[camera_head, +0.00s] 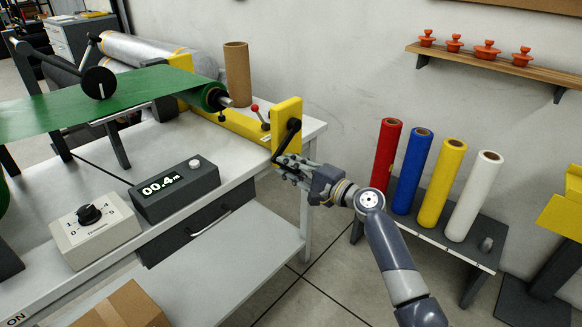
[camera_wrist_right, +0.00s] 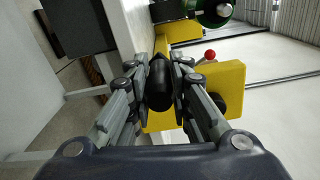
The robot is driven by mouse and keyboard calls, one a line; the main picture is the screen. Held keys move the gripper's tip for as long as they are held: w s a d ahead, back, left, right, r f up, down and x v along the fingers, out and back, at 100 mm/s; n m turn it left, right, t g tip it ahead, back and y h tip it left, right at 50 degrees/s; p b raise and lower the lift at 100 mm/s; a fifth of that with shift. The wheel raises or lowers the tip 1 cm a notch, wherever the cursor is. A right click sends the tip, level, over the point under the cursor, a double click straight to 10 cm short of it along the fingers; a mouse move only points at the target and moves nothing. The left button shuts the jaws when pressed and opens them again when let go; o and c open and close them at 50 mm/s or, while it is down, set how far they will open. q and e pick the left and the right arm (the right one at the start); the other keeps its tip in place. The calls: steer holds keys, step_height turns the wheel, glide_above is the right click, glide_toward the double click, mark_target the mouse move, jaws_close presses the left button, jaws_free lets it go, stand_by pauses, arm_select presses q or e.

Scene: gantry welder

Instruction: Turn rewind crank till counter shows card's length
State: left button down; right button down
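The rewind crank (camera_head: 288,138) is a black arm on the outer face of a yellow bracket (camera_head: 294,112) at the table's right end. My right gripper (camera_head: 283,167) is at its lower end. In the right wrist view the black crank handle (camera_wrist_right: 160,85) lies between the two fingers of my right gripper (camera_wrist_right: 160,70), which close against it from both sides. The dark grey counter box (camera_head: 175,190) on the table reads 00.4 m. Green film (camera_head: 100,100) runs over the table to a green roll (camera_head: 212,96) by the bracket. No card with a length is visible. My left gripper is out of view.
A tension dial box (camera_head: 95,230) stands left of the counter. A red-knobbed lever (camera_head: 258,112) and brown cardboard tube (camera_head: 237,75) are near the bracket. Right of my arm, a low stand (camera_head: 440,238) holds red, blue, yellow and white rolls. A cardboard box (camera_head: 125,307) sits below.

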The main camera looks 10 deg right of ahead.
steer(key=c, duration=1.4)
jaws_free()
steer(key=shift+a+r, duration=0.3)
steer(key=shift+r, duration=0.2)
steer(key=shift+c, duration=0.2)
steer(key=shift+s, duration=0.1)
steer(key=shift+a+f, duration=0.15)
steer(key=shift+d, duration=0.2)
steer(key=v, duration=1.1)
steer(key=shift+s, duration=0.4)
steer(key=shift+d, duration=0.15)
